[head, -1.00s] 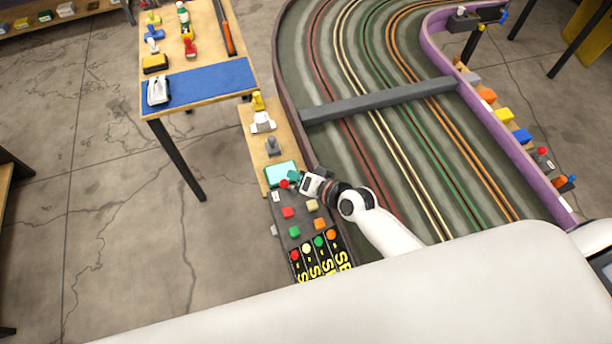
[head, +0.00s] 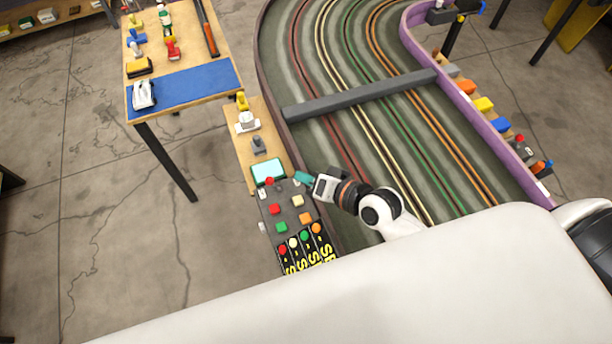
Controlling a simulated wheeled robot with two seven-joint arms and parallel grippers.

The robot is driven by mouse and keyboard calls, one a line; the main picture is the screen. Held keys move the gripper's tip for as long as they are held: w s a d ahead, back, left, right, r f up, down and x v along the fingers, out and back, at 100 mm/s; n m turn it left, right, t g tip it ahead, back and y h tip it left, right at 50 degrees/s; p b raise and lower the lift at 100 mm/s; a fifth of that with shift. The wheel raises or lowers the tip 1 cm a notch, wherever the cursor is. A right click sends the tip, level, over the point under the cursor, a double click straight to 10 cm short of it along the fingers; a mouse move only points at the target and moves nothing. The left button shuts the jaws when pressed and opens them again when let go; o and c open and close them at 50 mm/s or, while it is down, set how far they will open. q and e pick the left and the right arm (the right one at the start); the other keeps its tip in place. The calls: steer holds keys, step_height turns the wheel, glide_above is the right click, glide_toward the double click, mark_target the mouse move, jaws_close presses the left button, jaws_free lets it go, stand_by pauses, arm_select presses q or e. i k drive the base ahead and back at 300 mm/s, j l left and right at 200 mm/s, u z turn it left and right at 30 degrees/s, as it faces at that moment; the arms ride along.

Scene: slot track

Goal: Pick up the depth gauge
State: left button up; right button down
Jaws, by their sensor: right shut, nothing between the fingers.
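I cannot tell for certain which piece is the depth gauge. Small pieces stand on the narrow wooden ledge left of the track: a white wide-footed piece (head: 247,122), a yellow piece (head: 242,101) just behind it, and a grey upright piece (head: 258,145) nearer to me. My right gripper (head: 303,178), with teal fingertips, is shut and empty. It is over the right edge of the button panel by the track wall, nearer to me than the grey piece and to its right. It is apart from all these pieces. My left gripper is out of view.
The button panel (head: 285,222) and a teal screen (head: 268,172) are at the near end of the ledge. A grey bar (head: 360,96) crosses the slot track. A table with a blue mat (head: 190,88) and tools stands to the left. Open floor lies at lower left.

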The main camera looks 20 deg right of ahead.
mark_target(247, 124)
steer(key=k+j, duration=0.35)
steer(key=j, duration=0.15)
steer(key=k+j, duration=0.35)
steer(key=j, duration=0.2)
